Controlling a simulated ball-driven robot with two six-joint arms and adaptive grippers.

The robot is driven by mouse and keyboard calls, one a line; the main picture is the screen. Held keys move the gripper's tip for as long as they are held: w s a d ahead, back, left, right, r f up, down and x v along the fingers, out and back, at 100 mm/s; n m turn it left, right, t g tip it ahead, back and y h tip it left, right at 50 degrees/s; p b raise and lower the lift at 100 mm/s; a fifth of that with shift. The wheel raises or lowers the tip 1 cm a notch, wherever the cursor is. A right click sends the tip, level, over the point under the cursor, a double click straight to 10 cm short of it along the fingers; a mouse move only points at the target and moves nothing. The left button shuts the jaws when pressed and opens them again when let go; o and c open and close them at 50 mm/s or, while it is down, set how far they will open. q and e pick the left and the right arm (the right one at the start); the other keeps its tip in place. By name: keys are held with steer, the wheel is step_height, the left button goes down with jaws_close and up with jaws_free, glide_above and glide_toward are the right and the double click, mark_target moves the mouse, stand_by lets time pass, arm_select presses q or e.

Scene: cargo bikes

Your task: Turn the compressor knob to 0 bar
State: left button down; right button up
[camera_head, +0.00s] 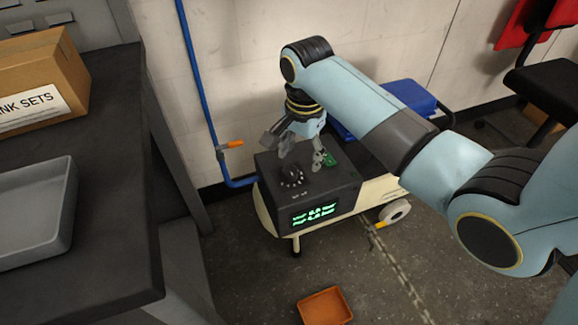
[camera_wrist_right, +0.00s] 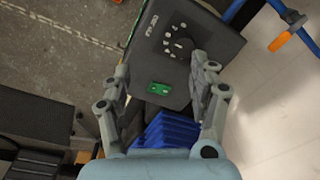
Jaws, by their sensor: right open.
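The compressor (camera_head: 268,202) is a dark box on a cream wheeled base, with a green lit display (camera_head: 313,214) on its front that I cannot read clearly. Its black knob (camera_head: 291,172) sits on top, ringed by pale marks; the knob also shows in the right wrist view (camera_wrist_right: 181,46). A green switch (camera_head: 328,159) is on the same top face. My right gripper (camera_head: 301,160) points down over the top, open and empty, its fingers apart and behind the knob. In the wrist view the knob lies beyond the fingertips (camera_wrist_right: 160,66). My left gripper is not in view.
A blue pipe (camera_head: 199,95) with an orange-handled valve (camera_head: 230,146) runs along the wall left of the compressor. A blue case (camera_head: 405,97) is behind it. An orange tray (camera_head: 325,306) lies on the floor. A dark bench (camera_head: 115,180) carries a cardboard box (camera_head: 45,75) and a grey tray (camera_head: 35,215).

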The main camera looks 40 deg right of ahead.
mark_target(289, 171)
steer(key=w+m, duration=0.4)
steer(key=w, duration=0.1)
steer(key=shift+g, duration=0.4)
steer(key=f+b, duration=0.4)
steer(key=f, duration=0.6)
steer(key=shift+d+f, duration=0.15)
steer(key=shift+d, duration=0.05)
steer(key=c, duration=1.1)
steer(key=shift+c, duration=0.2)
steer(key=shift+n, duration=0.3)
